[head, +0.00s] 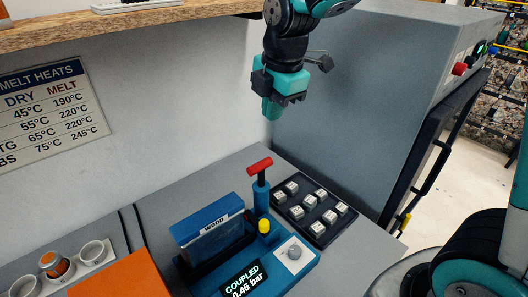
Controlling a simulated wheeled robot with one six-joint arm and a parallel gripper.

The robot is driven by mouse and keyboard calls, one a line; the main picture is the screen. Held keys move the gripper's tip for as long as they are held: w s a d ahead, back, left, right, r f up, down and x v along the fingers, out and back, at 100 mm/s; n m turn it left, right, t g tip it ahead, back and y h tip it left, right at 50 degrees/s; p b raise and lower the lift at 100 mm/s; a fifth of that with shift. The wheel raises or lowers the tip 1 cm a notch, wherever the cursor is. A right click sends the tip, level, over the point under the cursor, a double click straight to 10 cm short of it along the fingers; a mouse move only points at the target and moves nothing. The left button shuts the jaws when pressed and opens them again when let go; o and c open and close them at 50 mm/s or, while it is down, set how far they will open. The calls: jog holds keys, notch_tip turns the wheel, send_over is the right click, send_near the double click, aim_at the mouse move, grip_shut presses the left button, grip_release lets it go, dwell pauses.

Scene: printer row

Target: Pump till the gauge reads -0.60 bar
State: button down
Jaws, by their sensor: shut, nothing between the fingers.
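A blue pump unit (304,262) stands on the grey bench. Its lit display (244,281) reads "COUPLED" and what looks like 0.45 bar; the sign is cut or unclear at the edge. A pump handle with a red T-grip (260,166) stands up from a blue cylinder (261,194) at the back of the unit. A yellow button (264,226) and a pale knob (294,252) are on the unit's top. My gripper (271,112) is shut and empty, pointing down, above the red grip and apart from it.
A black tray (310,232) with several pale labelled blocks lies right of the pump. A blue panel (207,220) stands on the unit. An orange box (122,277) and a white holder (66,275) with cups are at left. A large grey cabinet (345,105) stands behind right; a wooden shelf (130,22) overhangs.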

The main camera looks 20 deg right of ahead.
aim_at(263, 163)
jog(key=shift+w, duration=0.2)
jog(key=f+p, duration=0.1)
jog(key=f, duration=0.3)
jog(key=w+f+p, duration=0.1)
jog(key=f, duration=0.4)
jog(key=w+f+p, duration=0.1)
jog(key=f+p, duration=0.1)
jog(key=f, duration=0.2)
jog(key=shift+w+a+f, duration=0.2)
jog(key=shift+w+a, duration=0.05)
jog(key=shift+a, duration=0.15)
jog(key=shift+f, duration=0.15)
notch_tip(263, 163, down, 5)
jog(key=b, duration=0.4)
jog(key=shift+f+b, duration=0.15)
jog(key=shift+b, duration=0.15)
jog(key=shift+s, duration=0.1)
